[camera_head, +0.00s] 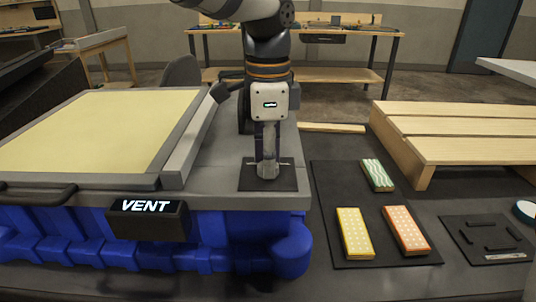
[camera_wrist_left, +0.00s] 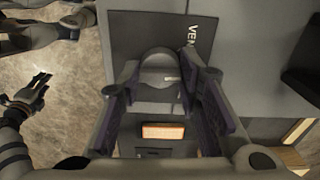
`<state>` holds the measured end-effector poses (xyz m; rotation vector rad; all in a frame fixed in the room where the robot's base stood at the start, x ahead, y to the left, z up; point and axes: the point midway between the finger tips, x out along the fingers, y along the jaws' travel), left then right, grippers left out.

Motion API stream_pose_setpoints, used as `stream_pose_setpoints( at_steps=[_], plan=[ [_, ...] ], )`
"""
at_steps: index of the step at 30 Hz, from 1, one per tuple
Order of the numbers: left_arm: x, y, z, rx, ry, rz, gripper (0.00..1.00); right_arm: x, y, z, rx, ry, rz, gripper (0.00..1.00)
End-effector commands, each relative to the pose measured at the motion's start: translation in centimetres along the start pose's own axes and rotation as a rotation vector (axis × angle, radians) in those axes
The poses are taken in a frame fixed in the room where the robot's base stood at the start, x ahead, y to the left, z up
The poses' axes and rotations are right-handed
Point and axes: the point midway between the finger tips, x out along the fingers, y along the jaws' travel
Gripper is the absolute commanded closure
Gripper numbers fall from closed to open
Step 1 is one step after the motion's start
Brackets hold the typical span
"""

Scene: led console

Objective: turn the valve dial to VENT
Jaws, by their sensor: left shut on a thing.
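The valve dial (camera_head: 267,172) is a grey rounded knob on a dark square plate (camera_head: 284,184) on the console's grey top. My left gripper (camera_head: 267,160) points straight down, its fingers shut on the dial. The left wrist view shows the dial (camera_wrist_left: 160,62) between the two dark fingers, and the white letters "VEN" on the plate (camera_wrist_left: 193,25) beside it. A black display (camera_head: 147,207) on the console front reads VENT in white letters. My right gripper (camera_wrist_left: 38,88) seems to show small at the left of the left wrist view, over the floor; its opening is unclear.
Right of the dial, a dark mat (camera_head: 330,225) holds a green wavy-patterned tile (camera_head: 378,175), a yellow tile (camera_head: 355,233) and an orange tile (camera_head: 406,231). A slatted wooden pallet (camera_head: 455,118) lies behind. A raised framed yellow panel (camera_head: 95,135) fills the console's left.

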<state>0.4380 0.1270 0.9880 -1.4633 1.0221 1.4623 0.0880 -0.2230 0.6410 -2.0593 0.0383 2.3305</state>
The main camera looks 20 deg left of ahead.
Motion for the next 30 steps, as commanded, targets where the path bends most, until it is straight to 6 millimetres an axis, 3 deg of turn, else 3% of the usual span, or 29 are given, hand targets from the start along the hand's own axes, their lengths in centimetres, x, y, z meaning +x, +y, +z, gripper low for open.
stream_pose_setpoints(
  at_steps=[15, 30],
  plan=[
    [0.02, -0.02, 0.00, -0.461, -0.001, -0.001, 0.96, 0.01, 0.00, 0.01, 0.000, 0.000, 0.000, 0.60],
    [0.01, -0.02, 0.04, -0.702, -0.001, -0.001, 0.96, 0.01, 0.00, 0.01, 0.000, 0.000, 0.000, 0.60]
  ],
)
